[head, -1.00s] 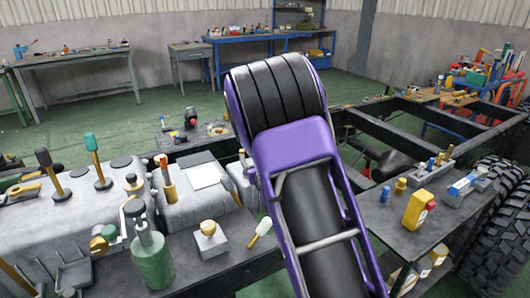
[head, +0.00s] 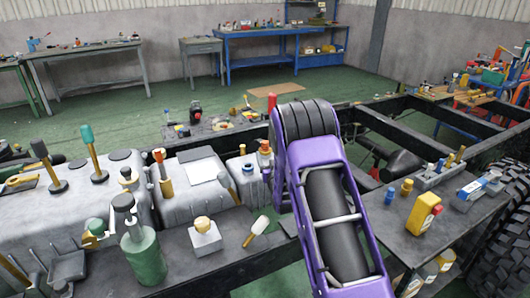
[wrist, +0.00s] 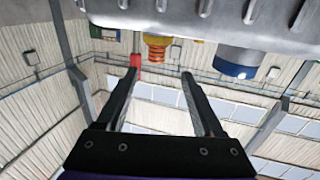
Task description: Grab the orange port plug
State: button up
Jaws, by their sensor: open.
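In the wrist view, an orange piece with a yellowish end (wrist: 157,42), which looks like the port plug, projects from the edge of a grey ribbed body (wrist: 200,14). My gripper (wrist: 158,75) is open and empty. Its two dark fingers stand apart, with the orange piece in line with the gap, beyond the fingertips. I see no contact. In the head view my purple arm hides the gripper, and I cannot tell the plug for certain there.
In the wrist view a blue-and-white round part (wrist: 238,62) sits right of the orange piece, and a red part (wrist: 135,60) shows by the left fingertip. In the head view, a green bottle (head: 144,255) and yellow container (head: 423,213) stand on dark surfaces beside my arm.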

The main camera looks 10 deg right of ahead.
aim_at(266, 145)
jog(key=shift+w+d, duration=0.15)
jog(key=shift+w, duration=3.5)
grip_shut()
